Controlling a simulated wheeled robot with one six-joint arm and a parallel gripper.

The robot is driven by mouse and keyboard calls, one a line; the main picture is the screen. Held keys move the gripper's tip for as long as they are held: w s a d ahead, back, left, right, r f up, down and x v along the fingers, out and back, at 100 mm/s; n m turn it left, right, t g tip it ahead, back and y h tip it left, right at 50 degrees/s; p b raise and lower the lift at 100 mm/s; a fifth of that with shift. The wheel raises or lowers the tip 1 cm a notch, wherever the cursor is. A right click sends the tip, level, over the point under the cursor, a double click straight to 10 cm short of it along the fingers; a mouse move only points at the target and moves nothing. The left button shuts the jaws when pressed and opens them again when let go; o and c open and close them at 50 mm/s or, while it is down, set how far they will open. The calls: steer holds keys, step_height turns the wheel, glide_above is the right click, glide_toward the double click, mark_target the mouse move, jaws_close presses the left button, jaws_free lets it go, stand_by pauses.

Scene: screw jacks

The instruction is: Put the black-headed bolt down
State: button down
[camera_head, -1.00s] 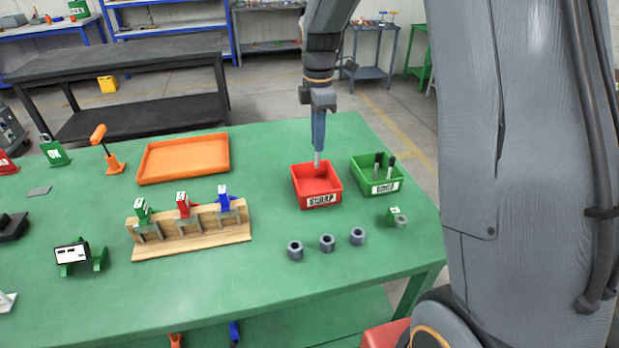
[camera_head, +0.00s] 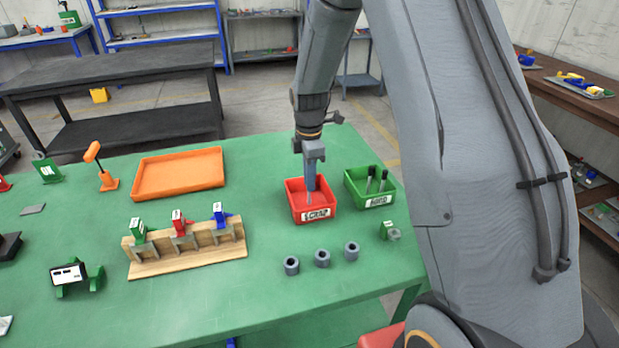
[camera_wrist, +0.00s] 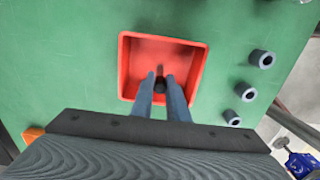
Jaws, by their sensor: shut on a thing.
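My gripper (camera_head: 310,189) points down into the red scrap bin (camera_head: 326,214). It is shut on the black-headed bolt (camera_wrist: 159,86), whose dark head shows between the fingers in the wrist view. In the head view its pale shank hangs below the fingertips, inside the bin's walls. The wrist view shows the red bin (camera_wrist: 195,50) around the bolt, its floor otherwise looking empty. I cannot tell whether the bolt touches the floor. The green bin (camera_head: 355,186) to the right holds upright black-headed bolts (camera_head: 383,178).
Three grey collars (camera_head: 322,257) stand in front of the red bin. A small green block (camera_head: 386,230) with a grey ring is at the right. A wooden rack with screw jacks (camera_head: 190,258) and an orange tray (camera_head: 180,192) lie left. The table between is clear.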

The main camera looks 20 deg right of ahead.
steer(key=shift+f, duration=0.25)
steer(key=c, duration=1.7)
jaws_free()
step_height(320, 180, up, 11)
steer(key=b, duration=0.3)
steer(key=shift+r, duration=0.1)
steer(key=s+f+m, duration=0.1)
steer(key=s+m, duration=0.5)
steer(key=s, duration=0.1)
steer(key=s+f+m, duration=0.1)
steer(key=s+m, duration=0.5)
steer(key=s, duration=0.2)
steer(key=s+f+m+t, duration=0.1)
steer(key=s+f+m, duration=0.1)
steer(key=s+m, duration=0.4)
steer(key=shift+s+a+f+b, duration=0.1)
steer(key=shift+s+b, duration=0.05)
steer(key=shift+s, duration=0.45)
steer(key=shift+s+a+b, duration=0.1)
steer(key=shift+s+b, duration=0.05)
steer(key=shift+s, duration=0.45)
